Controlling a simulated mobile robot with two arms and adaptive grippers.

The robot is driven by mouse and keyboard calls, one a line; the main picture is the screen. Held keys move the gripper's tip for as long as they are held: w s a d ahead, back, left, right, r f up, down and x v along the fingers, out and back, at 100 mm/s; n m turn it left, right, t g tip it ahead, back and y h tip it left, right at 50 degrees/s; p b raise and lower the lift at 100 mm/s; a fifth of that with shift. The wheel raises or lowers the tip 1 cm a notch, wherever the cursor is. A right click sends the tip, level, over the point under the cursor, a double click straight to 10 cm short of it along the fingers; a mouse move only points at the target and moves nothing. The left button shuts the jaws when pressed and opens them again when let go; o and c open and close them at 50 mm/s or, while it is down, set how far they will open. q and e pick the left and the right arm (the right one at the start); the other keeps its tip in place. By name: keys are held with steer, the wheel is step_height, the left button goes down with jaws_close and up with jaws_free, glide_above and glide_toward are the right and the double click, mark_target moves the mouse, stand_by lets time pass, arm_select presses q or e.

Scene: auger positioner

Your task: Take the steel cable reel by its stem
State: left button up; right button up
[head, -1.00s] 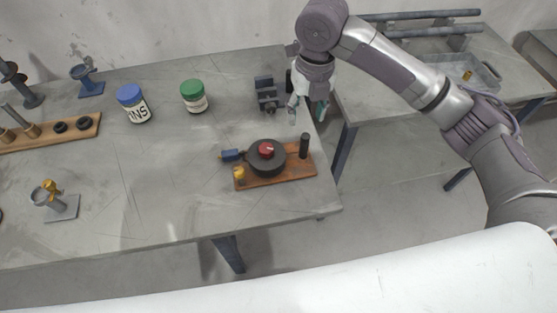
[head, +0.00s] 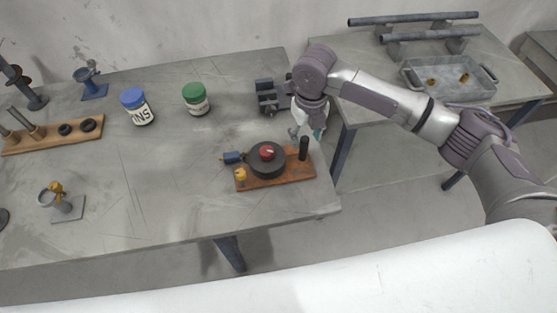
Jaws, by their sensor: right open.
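A wooden board (head: 290,176) near the table's right end carries a dark round drum (head: 267,169) with a red centre (head: 267,152), an upright black post (head: 303,148), a blue part (head: 232,158) and a small brass piece (head: 240,174). I cannot tell for sure which thing is the steel cable reel; a dark stand with stacked discs (head: 30,98) at the far left also looks reel-like. My right gripper (head: 305,136) points down just behind the black post, open. Its fingertips are partly hidden, and contact cannot be told. My left gripper is not in view.
A blue-lidded jar (head: 137,107) and green-lidded jar (head: 196,100) stand mid-table. A dark block fixture (head: 267,97) is near my right gripper. A metal tray (head: 450,88) lies on the second table. The front middle of the main table is clear.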

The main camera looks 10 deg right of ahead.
steer(key=shift+f, duration=1.25)
jaws_close()
steer(key=shift+w+r, duration=0.1)
